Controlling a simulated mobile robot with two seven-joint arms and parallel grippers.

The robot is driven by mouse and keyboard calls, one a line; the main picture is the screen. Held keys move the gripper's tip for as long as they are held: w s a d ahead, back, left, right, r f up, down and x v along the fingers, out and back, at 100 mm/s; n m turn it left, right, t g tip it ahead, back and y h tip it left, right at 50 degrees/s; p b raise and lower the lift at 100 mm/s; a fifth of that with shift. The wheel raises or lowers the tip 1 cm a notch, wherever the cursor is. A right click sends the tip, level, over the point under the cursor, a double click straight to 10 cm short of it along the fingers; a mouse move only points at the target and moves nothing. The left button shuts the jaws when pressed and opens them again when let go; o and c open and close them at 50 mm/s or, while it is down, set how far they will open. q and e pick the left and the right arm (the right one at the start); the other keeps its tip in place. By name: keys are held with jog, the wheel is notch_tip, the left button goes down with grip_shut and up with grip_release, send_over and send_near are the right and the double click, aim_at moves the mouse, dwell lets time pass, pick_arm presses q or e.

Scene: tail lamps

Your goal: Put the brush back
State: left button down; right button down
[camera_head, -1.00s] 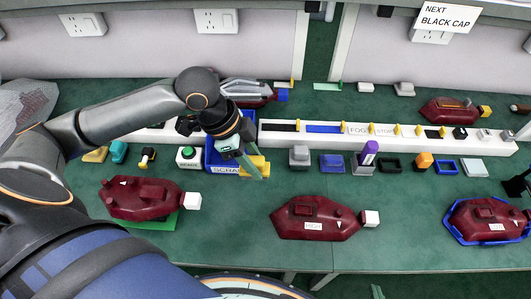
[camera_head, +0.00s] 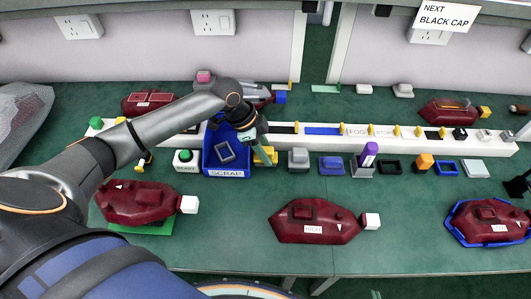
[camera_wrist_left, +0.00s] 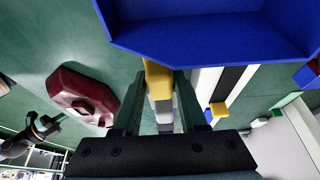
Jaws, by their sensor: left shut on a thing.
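My left gripper (camera_head: 260,150) is beside the right edge of the blue SCRAP bin (camera_head: 227,172), above the green bench. It is shut on a yellow piece (camera_head: 267,158), which also shows between the fingers in the left wrist view (camera_wrist_left: 157,75). I cannot tell from its shape whether this piece is the brush. The bin wall (camera_wrist_left: 200,38) is close to the yellow piece in the wrist view. An upright purple-topped tool (camera_head: 369,150) stands in the row to the right; I cannot tell whether it is a brush. My right gripper is not clearly seen.
A white rack (camera_head: 490,150) runs behind a row of small caps and holders. A grey frame (camera_head: 225,151) lies in the bin. Dark red lamps (camera_head: 315,220) stand at the front, with open bench between them. A sign (camera_head: 447,16) reads NEXT BLACK CAP.

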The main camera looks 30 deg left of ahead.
pick_arm(q)
jog(key=shift+f, duration=0.55)
jog(key=shift+f, duration=0.1)
jog(key=shift+c, duration=2.3)
grip_release()
jog(key=p+v, duration=0.1)
jog(key=v, duration=1.1)
